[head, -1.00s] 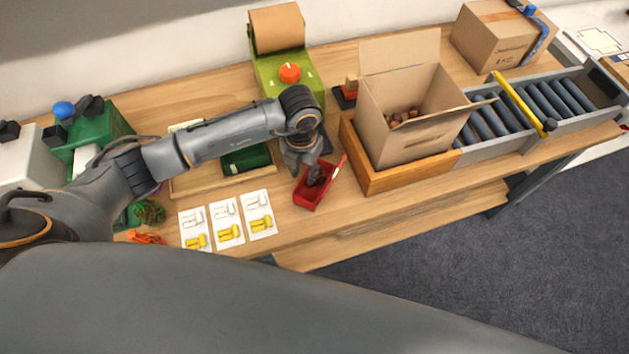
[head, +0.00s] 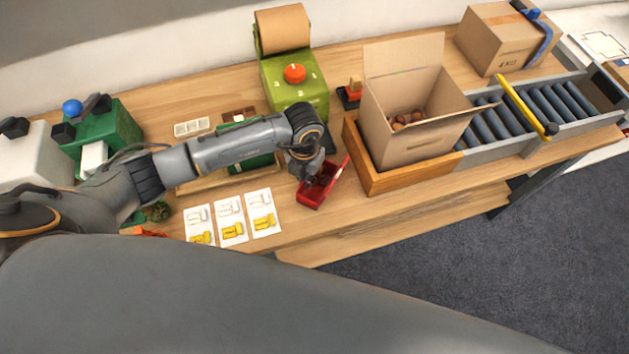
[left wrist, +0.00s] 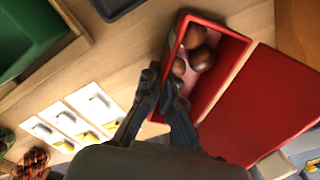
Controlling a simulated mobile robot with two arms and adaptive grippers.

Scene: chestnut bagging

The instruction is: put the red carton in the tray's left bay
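The red carton (head: 311,197) stands on the bench left of the big cardboard box, its lid open to the right. In the left wrist view the carton (left wrist: 217,92) holds several brown chestnuts (left wrist: 199,59). My left gripper (left wrist: 163,76) has its fingers close together on either side of the carton's near-left wall, and looks shut on it. The carton still rests at bench level. The wooden tray (head: 262,177) with a green part lies left of the carton, partly behind my left arm. Its left bay is mostly hidden. My right gripper is not in view.
The open cardboard box (head: 420,150) with chestnuts sits in a wooden frame close to the carton's right. A green dispenser (head: 293,84) stands behind. Picture cards (head: 231,222) lie front left. A roller conveyor (head: 500,118) is at right.

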